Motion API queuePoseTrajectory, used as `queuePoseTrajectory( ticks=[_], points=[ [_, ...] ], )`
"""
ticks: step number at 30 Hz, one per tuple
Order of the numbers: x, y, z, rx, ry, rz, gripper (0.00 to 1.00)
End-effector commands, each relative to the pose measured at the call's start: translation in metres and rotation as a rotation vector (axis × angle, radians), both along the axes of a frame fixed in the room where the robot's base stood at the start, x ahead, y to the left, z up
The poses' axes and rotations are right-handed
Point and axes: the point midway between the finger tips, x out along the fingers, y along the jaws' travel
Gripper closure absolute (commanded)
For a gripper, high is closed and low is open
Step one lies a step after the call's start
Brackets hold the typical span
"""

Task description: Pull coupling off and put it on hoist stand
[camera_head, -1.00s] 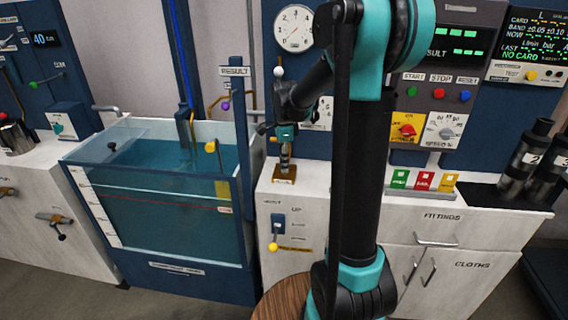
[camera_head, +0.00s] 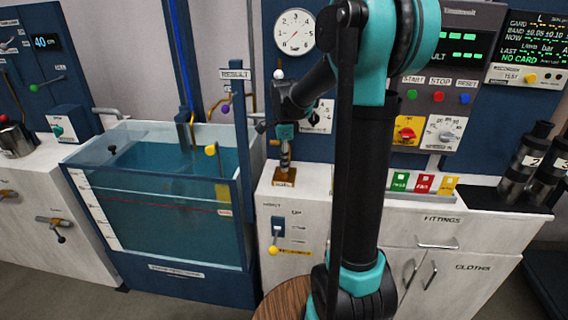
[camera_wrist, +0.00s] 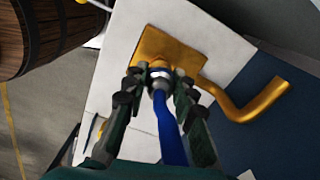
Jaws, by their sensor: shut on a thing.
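My gripper (camera_wrist: 155,90) is shut on the metal coupling (camera_wrist: 158,77) at the end of a blue hose (camera_wrist: 171,130). In the wrist view its dark fingers lie on both sides of the coupling. Beyond the coupling is a brass plate (camera_wrist: 149,43), which also shows in the head view (camera_head: 284,181) on the white counter. In the head view my gripper (camera_head: 285,140) is above this plate, with a short metal piece between them. I cannot tell whether the coupling is seated on the plate's fitting or apart from it.
A bent brass pipe (camera_wrist: 255,107) lies right of the plate in the wrist view. The water tank (camera_head: 160,210) stands left of the counter (camera_head: 325,190). A round gauge (camera_head: 293,32) is on the wall behind. Green, red and yellow tags stand right of my arm.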

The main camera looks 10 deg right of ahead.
Motion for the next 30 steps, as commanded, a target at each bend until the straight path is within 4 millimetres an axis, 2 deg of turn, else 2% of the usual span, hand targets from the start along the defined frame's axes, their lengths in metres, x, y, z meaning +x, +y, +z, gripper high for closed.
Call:
queuePoseTrajectory(
  ticks=[21,30],
  points=[
    [0.0,0.0,0.032,0.0,0.0,0.0,1.0],
    [0.0,0.0,0.034,0.0,0.0,0.0,1.0]
  ],
)
